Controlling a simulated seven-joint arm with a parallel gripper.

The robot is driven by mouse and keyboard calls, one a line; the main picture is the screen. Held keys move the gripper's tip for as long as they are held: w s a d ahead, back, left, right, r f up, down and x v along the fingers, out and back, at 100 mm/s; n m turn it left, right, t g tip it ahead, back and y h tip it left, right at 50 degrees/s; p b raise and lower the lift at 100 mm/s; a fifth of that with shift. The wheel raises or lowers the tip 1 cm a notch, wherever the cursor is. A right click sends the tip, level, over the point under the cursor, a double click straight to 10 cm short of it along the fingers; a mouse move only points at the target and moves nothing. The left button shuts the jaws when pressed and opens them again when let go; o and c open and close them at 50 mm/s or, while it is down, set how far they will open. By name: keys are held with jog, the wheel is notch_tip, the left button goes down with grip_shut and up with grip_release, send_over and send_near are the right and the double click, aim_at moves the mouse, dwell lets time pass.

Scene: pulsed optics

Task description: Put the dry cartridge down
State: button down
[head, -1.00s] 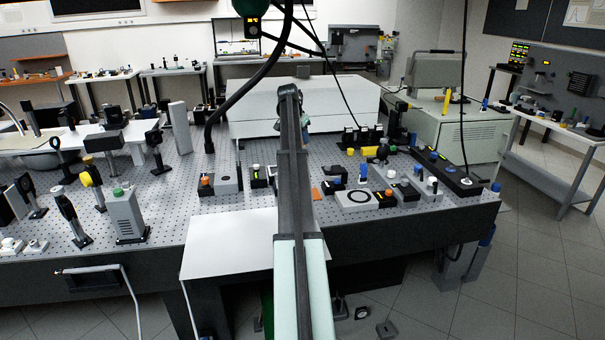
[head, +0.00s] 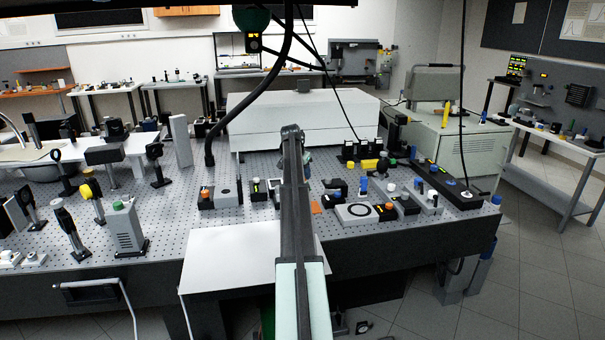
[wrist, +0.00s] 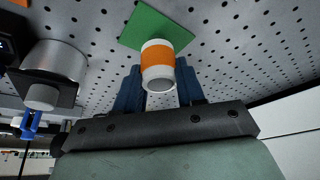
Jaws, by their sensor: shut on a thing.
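The cartridge is a white cylinder with an orange band (wrist: 158,56), seen in the wrist view between the blue fingers of my gripper (wrist: 158,88). My gripper is shut on it. The cartridge's far end overlaps the near edge of a green square pad (wrist: 150,22) on the perforated table top. I cannot tell whether it touches the pad or the table. In the head view my arm hides the cartridge and the green pad, and my gripper cannot be made out.
In the wrist view a metal cylinder in a dark mount (wrist: 52,65) stands close on the left. In the head view a block with an orange knob (head: 205,197) stands left of my arm. An orange square (head: 315,207) and a white plate with a black ring (head: 357,212) lie to its right.

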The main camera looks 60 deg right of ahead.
jog(key=shift+f, duration=0.1)
jog(key=c, duration=0.7)
grip_release()
jog(key=v, duration=1.2)
jog(key=shift+w+a, duration=0.1)
